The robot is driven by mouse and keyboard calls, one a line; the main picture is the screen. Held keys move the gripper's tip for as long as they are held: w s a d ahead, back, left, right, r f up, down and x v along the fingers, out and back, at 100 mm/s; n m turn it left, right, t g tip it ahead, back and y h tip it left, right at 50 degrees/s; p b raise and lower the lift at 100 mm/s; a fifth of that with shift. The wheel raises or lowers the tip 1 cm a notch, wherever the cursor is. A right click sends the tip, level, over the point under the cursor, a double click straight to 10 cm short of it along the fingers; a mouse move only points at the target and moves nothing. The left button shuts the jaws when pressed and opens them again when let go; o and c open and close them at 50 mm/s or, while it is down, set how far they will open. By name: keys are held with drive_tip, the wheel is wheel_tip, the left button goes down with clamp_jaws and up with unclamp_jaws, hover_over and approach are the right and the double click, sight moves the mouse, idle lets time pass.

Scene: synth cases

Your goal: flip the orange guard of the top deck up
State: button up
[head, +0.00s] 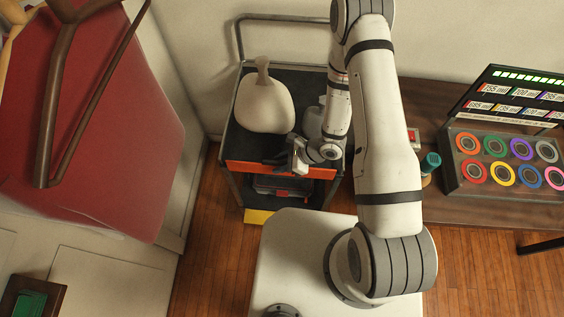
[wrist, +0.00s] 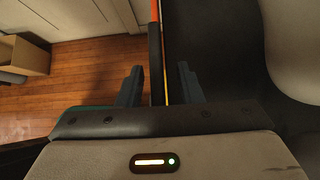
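The cart's black top deck (head: 245,140) has an orange guard (head: 245,168) along its front edge. The guard looks folded down, hanging below the edge. My gripper (head: 280,160) is at this front edge, near the middle, and my arm covers part of the deck. In the wrist view my gripper (wrist: 159,88) is open, with its two dark fingers on either side of the deck's edge strip. A thin orange line of the guard (wrist: 155,10) shows at the top, and the deck (wrist: 220,50) lies to the right. Contact with the fingers cannot be told.
A lower shelf holds a grey and red item (head: 280,187). A brown table (head: 425,110) with a panel of coloured rings (head: 500,160) is at right. A red panel (head: 110,120) is at left.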

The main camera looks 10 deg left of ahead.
drive_tip(key=shift+w+d+r, duration=0.1)
drive_tip(key=shift+d+r, duration=0.3)
drive_tip(key=v, duration=0.6)
drive_tip(key=shift+d+r+b, duration=0.25)
drive_tip(key=shift+r+b, duration=0.05)
drive_tip(key=shift+b, duration=0.1)
